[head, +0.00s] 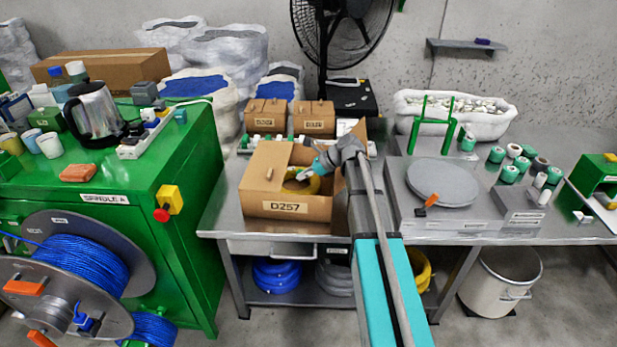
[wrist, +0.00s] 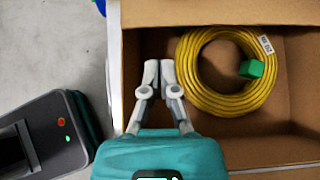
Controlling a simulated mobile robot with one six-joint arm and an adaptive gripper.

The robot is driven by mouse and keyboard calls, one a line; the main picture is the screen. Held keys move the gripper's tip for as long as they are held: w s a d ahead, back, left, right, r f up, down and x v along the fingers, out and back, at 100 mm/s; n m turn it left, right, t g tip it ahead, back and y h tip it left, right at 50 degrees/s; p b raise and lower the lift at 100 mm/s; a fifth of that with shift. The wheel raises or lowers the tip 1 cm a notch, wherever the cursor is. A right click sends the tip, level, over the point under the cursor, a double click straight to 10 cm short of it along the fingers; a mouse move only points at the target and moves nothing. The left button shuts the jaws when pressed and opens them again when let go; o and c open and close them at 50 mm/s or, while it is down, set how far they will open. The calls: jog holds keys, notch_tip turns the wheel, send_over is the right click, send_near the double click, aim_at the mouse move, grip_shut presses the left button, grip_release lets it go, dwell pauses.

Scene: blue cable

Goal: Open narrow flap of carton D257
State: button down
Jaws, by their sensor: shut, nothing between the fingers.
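Carton D257 (head: 285,209) is a brown box on the steel table, with its top open. A yellow cable coil (head: 301,184) lies inside; it shows with a white tag and a green piece in the wrist view (wrist: 196,75). A brown flap with a small hole (head: 262,167) stands at the carton's left side. Another flap (head: 360,131) rises behind my arm on the right. My gripper (wrist: 158,70) has its fingers together and empty, over the left part of the carton, beside the coil. My arm hides the carton's right side in the head view.
Two small closed cartons (head: 313,118) stand behind. The green spindle machine (head: 190,170) is close on the left. A round grey plate (head: 442,181) and several green-and-white spools (head: 510,173) are on the right. A fan (head: 342,35) stands at the back.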

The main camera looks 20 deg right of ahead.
jog(key=b+x, duration=0.4)
jog(key=x, duration=0.3)
jog(key=shift+a+f, duration=0.1)
